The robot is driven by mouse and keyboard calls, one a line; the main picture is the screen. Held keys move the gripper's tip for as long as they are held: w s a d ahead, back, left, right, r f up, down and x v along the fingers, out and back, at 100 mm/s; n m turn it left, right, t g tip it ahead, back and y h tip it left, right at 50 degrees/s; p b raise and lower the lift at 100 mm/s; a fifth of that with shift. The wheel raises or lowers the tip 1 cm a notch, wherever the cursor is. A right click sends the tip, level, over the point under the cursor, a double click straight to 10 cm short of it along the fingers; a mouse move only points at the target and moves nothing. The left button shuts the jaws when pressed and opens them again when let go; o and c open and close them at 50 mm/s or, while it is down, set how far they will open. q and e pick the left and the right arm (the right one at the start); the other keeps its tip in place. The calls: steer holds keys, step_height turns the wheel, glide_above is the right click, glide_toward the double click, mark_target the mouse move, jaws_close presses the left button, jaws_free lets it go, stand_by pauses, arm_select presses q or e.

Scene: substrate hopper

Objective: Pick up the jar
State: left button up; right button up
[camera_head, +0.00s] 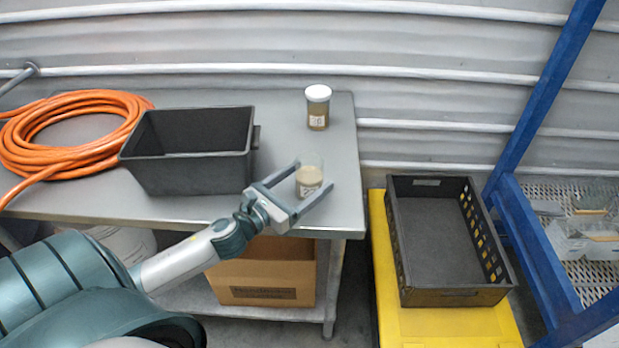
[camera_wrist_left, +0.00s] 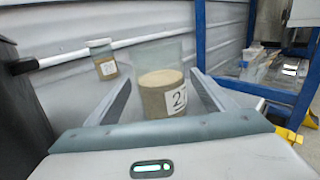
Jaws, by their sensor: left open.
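A clear open jar (camera_head: 309,182) partly filled with tan substrate stands upright on the metal table (camera_head: 200,207), near its right end. My left gripper (camera_head: 315,174) is open, with its fingers on either side of this jar. In the left wrist view the jar (camera_wrist_left: 162,90) shows between the fingers (camera_wrist_left: 163,85), with a white label numbered in the 20s, its last digit unclear. A second jar (camera_head: 318,108) with a white lid and brown contents stands farther back on the table. It also shows at the left in the wrist view (camera_wrist_left: 104,62). My right gripper is not in view.
A dark open bin (camera_head: 190,170) stands left of the gripper, and a coiled orange hose (camera_head: 60,165) lies beyond it. A black crate (camera_head: 450,297) sits on a yellow platform (camera_head: 385,270) at the right. A blue rack (camera_head: 535,235) stands farther right.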

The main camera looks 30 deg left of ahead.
arm_select(q)
steer(key=shift+w, duration=0.1)
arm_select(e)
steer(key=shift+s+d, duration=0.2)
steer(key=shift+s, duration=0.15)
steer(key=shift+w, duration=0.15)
arm_select(q)
steer(key=shift+w+d+p, duration=0.15)
steer(key=shift+w+p, duration=0.15)
steer(key=shift+w, duration=0.15)
steer(key=w, duration=0.1)
steer(key=w+p, duration=0.1)
steer(key=w, duration=0.1)
steer(key=shift+d, duration=0.25)
steer(key=shift+w+d+f+p, duration=0.15)
steer(key=shift+w+p, duration=0.2)
steer(key=shift+w, duration=0.25)
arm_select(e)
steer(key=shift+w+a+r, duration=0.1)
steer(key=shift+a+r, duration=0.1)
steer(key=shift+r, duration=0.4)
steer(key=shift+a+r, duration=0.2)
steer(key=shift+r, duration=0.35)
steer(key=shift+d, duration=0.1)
arm_select(q)
steer(key=c, duration=1.4)
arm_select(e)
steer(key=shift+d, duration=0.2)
